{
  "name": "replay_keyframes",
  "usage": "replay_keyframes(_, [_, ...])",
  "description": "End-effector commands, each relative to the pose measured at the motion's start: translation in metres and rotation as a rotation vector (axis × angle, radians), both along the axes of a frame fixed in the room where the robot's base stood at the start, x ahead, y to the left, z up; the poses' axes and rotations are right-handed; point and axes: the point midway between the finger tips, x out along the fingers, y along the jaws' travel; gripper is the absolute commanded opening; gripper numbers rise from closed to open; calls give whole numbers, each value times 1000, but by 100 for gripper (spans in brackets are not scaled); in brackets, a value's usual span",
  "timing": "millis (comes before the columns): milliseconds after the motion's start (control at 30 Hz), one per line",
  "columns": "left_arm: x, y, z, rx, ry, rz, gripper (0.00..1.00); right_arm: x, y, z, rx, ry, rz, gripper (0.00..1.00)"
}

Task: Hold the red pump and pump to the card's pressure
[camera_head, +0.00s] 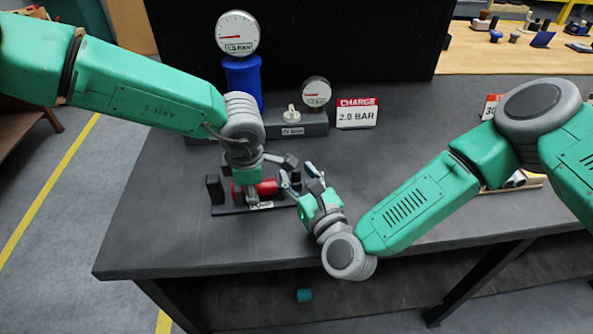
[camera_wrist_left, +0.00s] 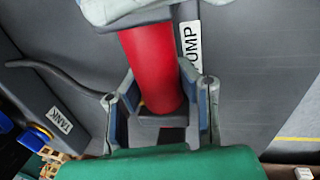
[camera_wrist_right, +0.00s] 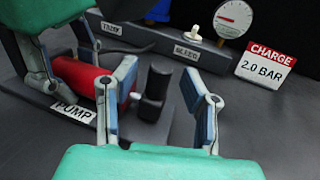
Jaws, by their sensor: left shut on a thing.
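The red pump (camera_head: 268,187) lies on a dark base labelled PUMP on the bench. My left gripper (camera_head: 258,172) is shut around its red barrel, which also shows between the fingers in the left wrist view (camera_wrist_left: 151,65). The pump's black handle (camera_wrist_right: 155,85) stands upright at the barrel's right end. My right gripper (camera_wrist_right: 158,95) is open, with a finger on either side of the handle in its wrist view; contact is not clear. A red and white card (camera_head: 357,115) reads CHARGE 2.0 BAR. The large dial gauge (camera_head: 237,33) has its needle toward the left.
Behind the pump stand a blue tank (camera_head: 243,82), a pale bleed knob (camera_head: 292,113) and a small gauge (camera_head: 316,92) on a grey block. A dark hose (camera_wrist_left: 65,78) runs near the pump. Bench (camera_head: 150,235) is bare at front left.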

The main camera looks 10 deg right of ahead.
Motion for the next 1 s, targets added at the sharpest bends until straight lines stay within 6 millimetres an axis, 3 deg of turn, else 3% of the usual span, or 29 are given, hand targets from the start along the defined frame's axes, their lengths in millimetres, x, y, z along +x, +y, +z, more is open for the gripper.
replay_keyframes(367, [0,1,-1,1,0,0,0,8,3,0,1,0,0,39])
replay_keyframes(400, [0,1,-1,1,0,0,0,8,3,0,1,0,0,36])
replay_keyframes(500, [0,1,-1,1,1,0,0,8,2,0,1,0,0,0])
replay_keyframes(733, [0,1,-1,1,1,0,0,8,-2,0,0,1,-2,0])
replay_keyframes(1000, [0,1,-1,2,1,1,0,11,-45,-1,0,1,-6,0])
